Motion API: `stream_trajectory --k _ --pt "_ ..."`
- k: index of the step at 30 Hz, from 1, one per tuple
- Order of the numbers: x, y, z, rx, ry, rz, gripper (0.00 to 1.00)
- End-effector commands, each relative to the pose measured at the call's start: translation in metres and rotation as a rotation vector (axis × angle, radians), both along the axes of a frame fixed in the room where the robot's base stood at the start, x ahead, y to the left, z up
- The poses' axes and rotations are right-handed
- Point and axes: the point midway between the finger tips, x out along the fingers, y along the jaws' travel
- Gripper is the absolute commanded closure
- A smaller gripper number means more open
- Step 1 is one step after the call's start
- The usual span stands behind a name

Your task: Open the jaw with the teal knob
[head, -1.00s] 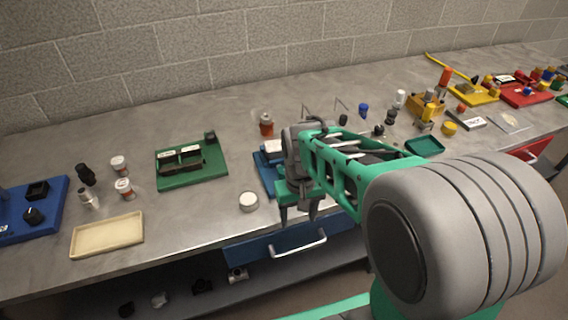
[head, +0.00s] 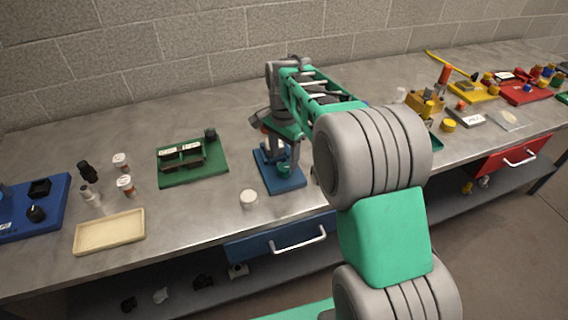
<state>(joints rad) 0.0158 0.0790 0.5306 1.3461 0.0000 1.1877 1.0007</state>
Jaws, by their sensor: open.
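The teal knob (head: 284,168) shows as a small round teal shape near the front of a blue base plate (head: 290,185) on the bench. The jaw that belongs to it is mostly hidden behind my gripper and cannot be made out. My gripper (head: 282,159) points down over the blue plate, with its fingers apart around or just above the knob. Whether the fingers touch the knob cannot be told from here.
A green board (head: 192,160) with a dark fixture stands to the left. A white round cap (head: 249,198) lies left of the blue plate, and a cream tray (head: 110,232) is farther left. A blue drawer (head: 275,243) with a handle is below the bench edge.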

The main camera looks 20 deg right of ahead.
Motion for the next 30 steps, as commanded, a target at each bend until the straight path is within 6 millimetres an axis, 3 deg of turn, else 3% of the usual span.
stream_trajectory --k 6,15,30 --pt "0.000 0.000 -0.034 -0.001 0.001 0.002 0.43" --pt "0.000 0.000 -0.041 0.000 -0.001 0.002 0.43" --pt "0.000 0.000 -0.040 0.000 -0.001 0.002 0.83"
